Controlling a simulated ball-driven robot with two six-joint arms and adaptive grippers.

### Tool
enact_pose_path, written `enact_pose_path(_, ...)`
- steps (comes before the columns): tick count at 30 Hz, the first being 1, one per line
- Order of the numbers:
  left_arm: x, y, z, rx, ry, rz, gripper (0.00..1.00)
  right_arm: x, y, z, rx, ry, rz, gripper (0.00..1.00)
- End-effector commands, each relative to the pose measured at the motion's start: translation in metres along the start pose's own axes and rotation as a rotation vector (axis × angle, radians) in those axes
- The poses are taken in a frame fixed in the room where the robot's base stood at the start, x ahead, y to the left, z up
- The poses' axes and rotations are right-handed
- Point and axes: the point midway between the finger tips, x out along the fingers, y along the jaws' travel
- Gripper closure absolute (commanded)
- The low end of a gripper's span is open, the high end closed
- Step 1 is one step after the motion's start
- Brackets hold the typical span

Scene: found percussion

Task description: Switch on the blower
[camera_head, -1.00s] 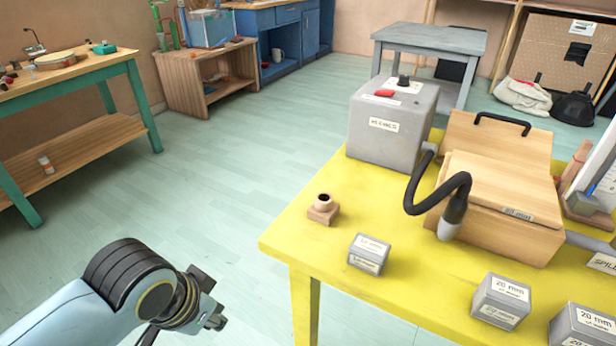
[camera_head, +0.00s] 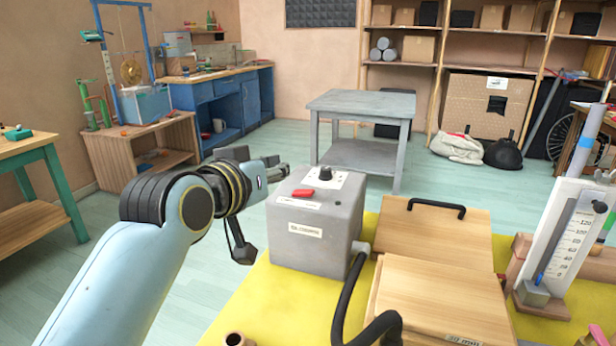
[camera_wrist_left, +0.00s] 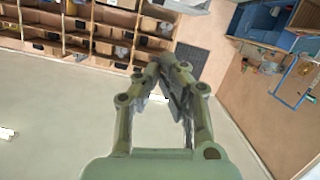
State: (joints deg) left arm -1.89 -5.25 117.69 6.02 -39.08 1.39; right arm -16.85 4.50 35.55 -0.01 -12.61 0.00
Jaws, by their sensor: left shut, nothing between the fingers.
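The blower is a grey box (camera_head: 316,236) on the yellow table, with a red switch (camera_head: 303,193) and a black knob (camera_head: 325,174) on its top. A black hose (camera_head: 345,300) runs from its right side. My left gripper (camera_head: 283,170) is just beyond the box's back left top edge, above the floor, apart from the switch. In the left wrist view its fingers (camera_wrist_left: 170,78) are shut and empty. That view shows shelves and floor, not the blower. My right gripper is not in view.
A wooden box (camera_head: 436,238) with a black handle stands right of the blower. A gauge stand (camera_head: 575,240) is farther right. A small wooden holder (camera_head: 236,339) sits at the table's front left. A grey table (camera_head: 360,105) stands behind, with open floor between.

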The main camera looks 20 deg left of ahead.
Motion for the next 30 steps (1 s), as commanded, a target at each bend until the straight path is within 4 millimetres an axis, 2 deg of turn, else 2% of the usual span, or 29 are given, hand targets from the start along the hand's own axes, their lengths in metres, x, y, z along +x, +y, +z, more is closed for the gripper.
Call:
enact_pose_path(1, 0.0, 0.0, 0.0, 0.0, -0.001, 0.0, 1.0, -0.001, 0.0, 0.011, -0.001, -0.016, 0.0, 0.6)
enact_pose_path(4, 0.0, 0.0, 0.0, 0.0, -0.001, 0.0, 1.0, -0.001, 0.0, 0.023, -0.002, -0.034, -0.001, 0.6)
enact_pose_path(7, 0.003, 0.0, 0.0, 0.001, -0.001, 0.0, 1.0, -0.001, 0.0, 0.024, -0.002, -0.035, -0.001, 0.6)
enact_pose_path(10, 0.013, 0.0, 0.0, 0.001, -0.002, 0.0, 1.0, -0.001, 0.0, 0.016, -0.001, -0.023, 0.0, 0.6)
enact_pose_path(16, 0.051, 0.0, 0.0, 0.001, -0.002, 0.0, 1.0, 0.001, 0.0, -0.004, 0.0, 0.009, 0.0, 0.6)
enact_pose_path(23, 0.1, 0.0, 0.001, 0.0, -0.003, 0.0, 1.0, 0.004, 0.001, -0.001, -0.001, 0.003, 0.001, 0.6)
enact_pose_path(27, 0.105, -0.001, 0.024, 0.0, -0.007, -0.001, 1.0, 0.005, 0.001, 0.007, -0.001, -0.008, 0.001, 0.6)
enact_pose_path(30, 0.108, -0.001, 0.033, 0.001, -0.004, -0.001, 1.0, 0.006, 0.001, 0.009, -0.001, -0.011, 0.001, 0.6)
